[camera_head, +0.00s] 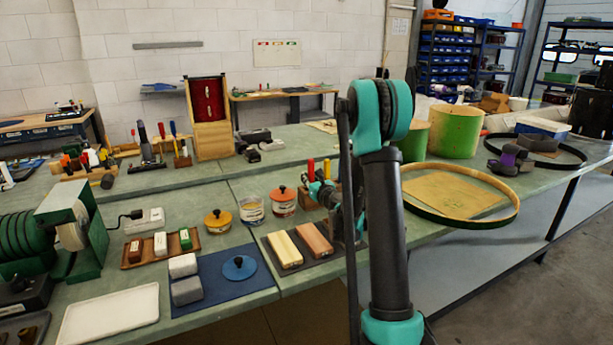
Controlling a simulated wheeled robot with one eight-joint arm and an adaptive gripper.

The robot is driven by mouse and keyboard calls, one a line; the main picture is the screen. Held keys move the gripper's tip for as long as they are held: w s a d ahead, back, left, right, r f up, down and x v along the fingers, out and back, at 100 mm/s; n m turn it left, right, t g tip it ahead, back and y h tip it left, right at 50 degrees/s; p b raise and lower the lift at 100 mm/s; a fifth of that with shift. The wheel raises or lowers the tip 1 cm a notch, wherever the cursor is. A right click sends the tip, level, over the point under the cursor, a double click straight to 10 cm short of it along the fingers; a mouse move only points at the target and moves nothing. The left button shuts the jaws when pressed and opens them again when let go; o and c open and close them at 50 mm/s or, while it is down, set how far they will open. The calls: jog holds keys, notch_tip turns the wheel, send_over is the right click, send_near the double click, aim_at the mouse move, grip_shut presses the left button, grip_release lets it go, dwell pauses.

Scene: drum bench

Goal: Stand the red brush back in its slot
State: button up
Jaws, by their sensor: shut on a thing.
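The red brush (311,169) shows as an upright red handle left of my arm, above the green bench. My gripper (313,184) is small in this view and appears shut on it; its fingers and the brush's lower end are hard to make out. A wooden slotted block (334,188) stands just to the right, partly hidden behind my gripper and arm. The slots themselves cannot be seen.
Left of my gripper stand a red-lidded jar (283,202), a clear tub (251,212) and an orange-lidded pot (217,222). In front, two wooden blocks (298,245) lie on a dark mat. A drum hoop (470,218) lies to the right.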

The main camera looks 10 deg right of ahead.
jog(key=shift+f, duration=0.45)
jog(key=o, duration=0.9)
